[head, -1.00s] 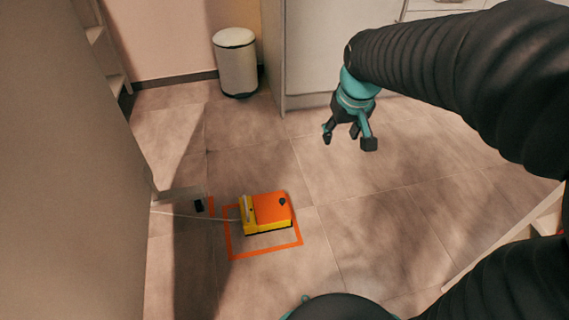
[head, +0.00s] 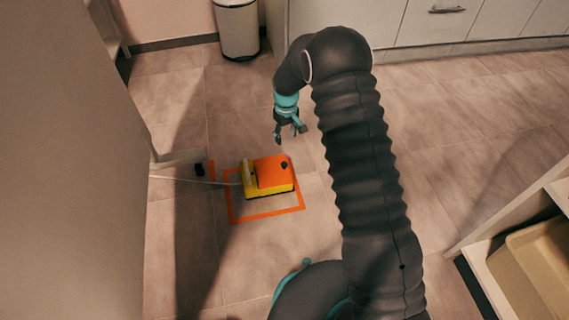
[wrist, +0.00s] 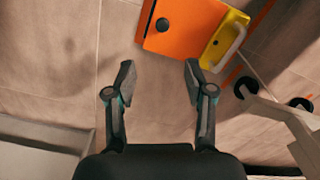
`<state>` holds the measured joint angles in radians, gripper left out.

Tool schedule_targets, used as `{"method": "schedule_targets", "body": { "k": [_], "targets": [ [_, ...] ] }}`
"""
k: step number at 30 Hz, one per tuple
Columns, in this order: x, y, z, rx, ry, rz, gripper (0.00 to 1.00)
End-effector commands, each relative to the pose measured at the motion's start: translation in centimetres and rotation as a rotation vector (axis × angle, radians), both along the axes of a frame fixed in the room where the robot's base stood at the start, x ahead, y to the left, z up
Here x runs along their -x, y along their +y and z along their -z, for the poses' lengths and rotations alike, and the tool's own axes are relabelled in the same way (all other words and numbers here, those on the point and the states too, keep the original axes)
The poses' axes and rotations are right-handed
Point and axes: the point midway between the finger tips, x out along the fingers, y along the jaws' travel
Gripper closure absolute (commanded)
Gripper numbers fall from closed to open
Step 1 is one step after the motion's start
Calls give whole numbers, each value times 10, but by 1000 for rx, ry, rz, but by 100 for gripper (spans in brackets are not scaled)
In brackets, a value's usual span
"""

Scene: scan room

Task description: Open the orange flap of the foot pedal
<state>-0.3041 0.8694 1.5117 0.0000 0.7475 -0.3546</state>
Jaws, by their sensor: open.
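The foot pedal (head: 248,190) is yellow and sits on the floor within an orange outline. Its orange flap (head: 273,171) lies flat over the body, looks shut, and has a dark round knob (head: 284,165). My gripper (head: 290,135) is open and empty, above the floor just behind the pedal in the head view. In the wrist view the orange flap (wrist: 182,28) with its dark knob (wrist: 162,24) is at the top, beyond the open fingertips (wrist: 158,82). The yellow part (wrist: 224,40) with a pale bar is at its right. Nothing touches the flap.
A pale cable (head: 195,181) runs left from the pedal towards a tall cabinet side (head: 70,180). A white bin (head: 238,30) stands at the back. Cabinets (head: 470,25) line the back right. A tan tray (head: 540,265) is at the lower right.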

Motion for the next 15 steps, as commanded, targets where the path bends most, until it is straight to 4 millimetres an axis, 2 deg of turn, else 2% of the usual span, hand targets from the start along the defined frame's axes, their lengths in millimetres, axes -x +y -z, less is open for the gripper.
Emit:
{"method": "schedule_targets", "body": {
  "k": [1,10,15],
  "targets": [
    [-1,3,11,2,6,-7,46],
    [-1,6,41,5,14,-18,46],
    [0,6,72,5,15,-17,46]
  ]
}}
